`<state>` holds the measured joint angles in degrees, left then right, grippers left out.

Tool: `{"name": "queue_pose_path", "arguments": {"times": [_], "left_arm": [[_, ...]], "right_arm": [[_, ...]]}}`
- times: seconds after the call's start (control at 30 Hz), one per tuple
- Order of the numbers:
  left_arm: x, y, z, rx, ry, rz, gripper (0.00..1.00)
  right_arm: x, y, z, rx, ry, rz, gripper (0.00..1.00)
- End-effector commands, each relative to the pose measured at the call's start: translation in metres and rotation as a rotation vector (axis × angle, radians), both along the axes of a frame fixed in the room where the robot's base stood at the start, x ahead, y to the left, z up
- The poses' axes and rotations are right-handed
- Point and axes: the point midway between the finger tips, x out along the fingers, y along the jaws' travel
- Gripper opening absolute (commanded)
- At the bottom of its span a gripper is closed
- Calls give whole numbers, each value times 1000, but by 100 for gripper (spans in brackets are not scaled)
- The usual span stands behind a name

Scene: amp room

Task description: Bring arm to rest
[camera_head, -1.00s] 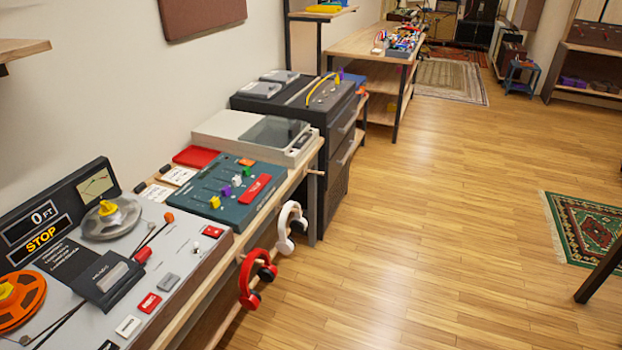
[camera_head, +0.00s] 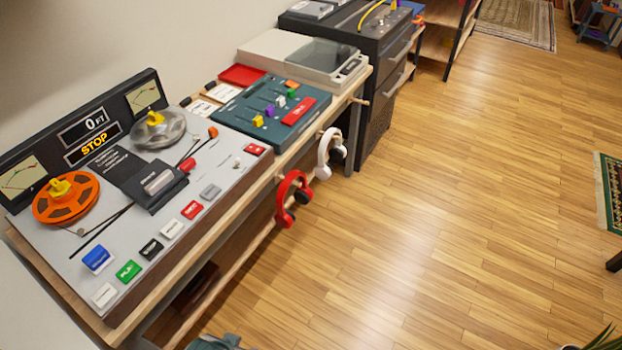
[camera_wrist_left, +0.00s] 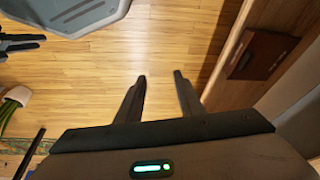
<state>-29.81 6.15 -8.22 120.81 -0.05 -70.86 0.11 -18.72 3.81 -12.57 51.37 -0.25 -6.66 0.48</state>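My left gripper (camera_wrist_left: 161,76) shows in the left wrist view. Its two dark fingers stand apart with nothing between them, pointing over the bare wooden floor (camera_wrist_left: 170,48). A dark shape with finger-like prongs (camera_wrist_left: 22,42) at the left edge of that view looks like my right gripper; whether it is open or shut is unclear. Neither gripper shows clearly in the head view. A small grey-teal piece at its bottom edge is probably part of my arm.
A tape machine (camera_head: 215,205) with orange reel and buttons, a teal mixer (camera_head: 270,110) and a turntable (camera_head: 305,56) stand along the left bench. Red headphones (camera_head: 289,200) and white headphones (camera_head: 324,153) hang from its front.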

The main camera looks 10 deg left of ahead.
Motion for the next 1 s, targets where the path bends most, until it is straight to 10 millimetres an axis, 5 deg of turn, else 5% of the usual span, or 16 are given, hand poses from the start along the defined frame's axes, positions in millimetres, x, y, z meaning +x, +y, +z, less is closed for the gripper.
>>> {"name": "queue_pose_path", "arguments": {"times": [0.27, 0.6, 0.8, 1.0], "left_arm": [[3, -9, -108, -15, -22, -12, 34], [-30, -16, -221, -34, -58, -31, 34], [-62, -15, -268, -43, -78, -42, 34], [-82, -14, -288, -49, -94, -49, 34]], "right_arm": [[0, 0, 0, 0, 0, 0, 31], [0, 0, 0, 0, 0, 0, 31], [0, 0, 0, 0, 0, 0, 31], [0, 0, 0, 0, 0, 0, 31]]}}
